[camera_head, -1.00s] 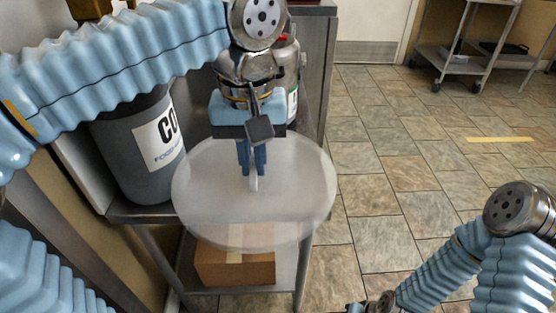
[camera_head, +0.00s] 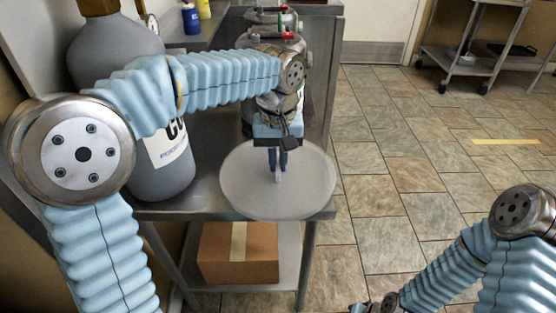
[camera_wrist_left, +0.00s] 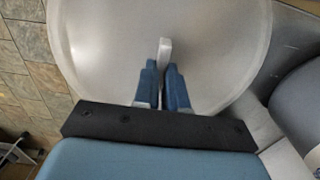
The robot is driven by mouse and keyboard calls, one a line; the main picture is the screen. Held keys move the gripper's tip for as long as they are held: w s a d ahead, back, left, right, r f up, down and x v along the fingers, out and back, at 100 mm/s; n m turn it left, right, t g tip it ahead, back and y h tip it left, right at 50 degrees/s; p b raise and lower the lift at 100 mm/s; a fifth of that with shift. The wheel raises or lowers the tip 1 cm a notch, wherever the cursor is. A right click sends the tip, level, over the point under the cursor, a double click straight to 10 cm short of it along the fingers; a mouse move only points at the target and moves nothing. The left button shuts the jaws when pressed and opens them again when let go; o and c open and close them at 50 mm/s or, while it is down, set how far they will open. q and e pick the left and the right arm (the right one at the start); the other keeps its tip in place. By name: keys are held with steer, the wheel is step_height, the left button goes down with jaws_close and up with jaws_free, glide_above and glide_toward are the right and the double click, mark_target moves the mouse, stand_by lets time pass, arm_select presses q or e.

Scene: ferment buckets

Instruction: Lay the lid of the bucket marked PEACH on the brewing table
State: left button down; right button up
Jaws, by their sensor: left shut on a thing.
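The lid (camera_head: 243,190) is a round, translucent white disc with a small upright handle. My left gripper (camera_head: 278,173) is shut on that handle from above. In the left wrist view the fingers (camera_wrist_left: 165,78) pinch the pale handle, and the lid (camera_wrist_left: 100,50) spreads level beneath them. The lid is over the front right corner of the metal table (camera_head: 207,188) and its rim reaches past the edges. I cannot tell whether it touches the tabletop. No PEACH label shows. My right gripper (camera_head: 368,306) is mostly cut off at the bottom edge.
A cardboard box (camera_head: 215,255) sits on the lower shelf.

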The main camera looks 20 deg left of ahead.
arm_select(q)
steer(key=shift+f, duration=0.2)
steer(key=c, duration=1.2)
jaws_free()
steer(key=shift+r, duration=0.1)
